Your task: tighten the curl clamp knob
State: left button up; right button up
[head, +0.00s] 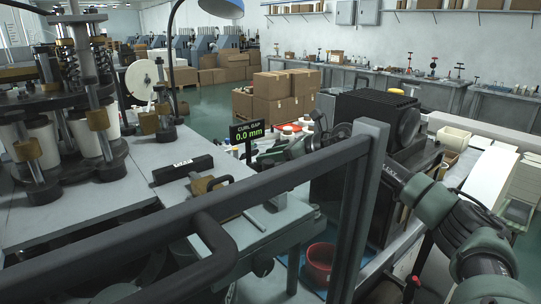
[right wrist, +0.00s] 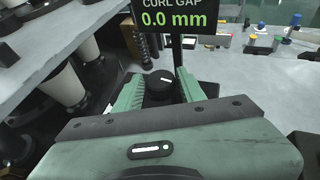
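The curl clamp knob (right wrist: 158,90) is a dark round knob with a pale mark on top, seen in the right wrist view. It stands between the two green fingers of my right gripper (right wrist: 159,88). The fingers are close to its sides; I cannot tell whether both touch it. In the head view my right gripper (head: 268,156) is behind the dark guard frame, just right of the display, and the knob cannot be made out there. The curl gap display (head: 247,131) reads 0.0 mm, also in the right wrist view (right wrist: 174,18). My left gripper is not in view.
A dark guard frame (head: 290,172) crosses the front of the head view. A forming machine with white cups (head: 82,133) stands at left. Cardboard boxes (head: 283,95) stand on the floor beyond.

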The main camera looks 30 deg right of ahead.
grip_shut()
jog(key=shift+a+r+m+h+p, duration=0.15)
jog(key=shift+m+h+p, duration=0.25)
jog(key=shift+p, duration=0.7)
jog(key=shift+s+m+t+h+p, duration=0.1)
jog(key=shift+m+t+h+p, duration=0.35)
jog(key=shift+p, duration=0.35)
jog(key=shift+a+m+h, duration=0.1)
jog(key=shift+m+h, duration=0.15)
jog(key=shift+h, duration=0.2)
jog(key=shift+m+t+h, duration=0.25)
jog(key=shift+m+h, duration=0.05)
jog(key=m+h+b, duration=0.1)
jog(key=b, duration=0.2)
jog(key=m+h+b, duration=0.2)
jog(key=b, duration=0.1)
jog(key=a+m+h+b, duration=0.1)
jog(key=h+b, duration=0.1)
jog(key=b, duration=0.1)
jog(key=shift+f+m+b, duration=0.3)
jog(key=shift+f+b, duration=0.05)
jog(key=shift+f, duration=0.05)
jog(key=shift+r+m+h+b, duration=0.2)
jog(key=shift+m+h+b, duration=0.65)
jog(key=shift+h, duration=0.15)
jog(key=shift+d+g, duration=0.1)
jog(key=shift+g, duration=0.3)
